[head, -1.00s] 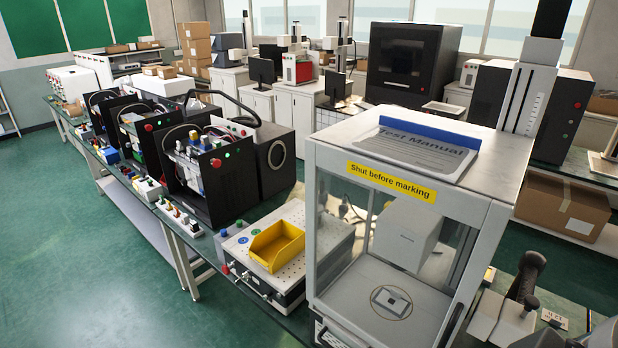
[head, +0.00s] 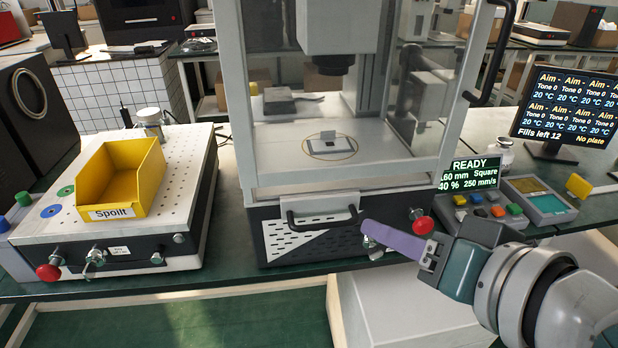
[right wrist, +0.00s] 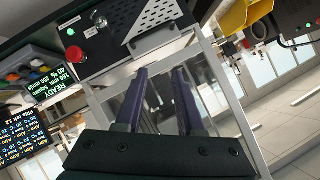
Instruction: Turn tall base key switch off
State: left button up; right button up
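The tall glass-sided cabinet stands on a dark base (head: 300,245) in the middle of the head view. A metal key switch (head: 373,248) sits on the base front, partly hidden behind my right fingers. It shows as a silver round fitting in the right wrist view (right wrist: 100,19), near the top; its turn position is too small to tell. My right gripper (head: 368,230) has purple fingers pointing at the base front. In the right wrist view (right wrist: 159,72) the fingers are apart with nothing between them. They appear short of the switch. My left gripper is out of view.
A red button (head: 424,225) is right of the switch. A door handle (head: 322,218) juts out above the vented panel. A control box (head: 485,210) reading READY stands at right. A yellow bin (head: 125,180) sits on the white perforated unit at left.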

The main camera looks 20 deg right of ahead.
aim_at(375, 251)
jog(key=w+d+f+m+t+h+b, duration=0.1)
jog(key=d+f+m+t+h+b, duration=0.2)
jog(key=f+b, duration=0.8)
jog(key=w+d+f+m+t+h+b, duration=0.1)
jog(key=d+f+m+t+b, duration=0.3)
jog(key=f+b, duration=0.7)
jog(key=w+d+m+g+h+b, duration=0.1)
jog(key=w+g+b, duration=0.1)
jog(key=w, duration=0.7)
jog(key=shift+w+d+r, duration=0.15)
jog(key=shift+w+d, duration=0.1)
jog(key=shift+d, duration=0.15)
grip_shut()
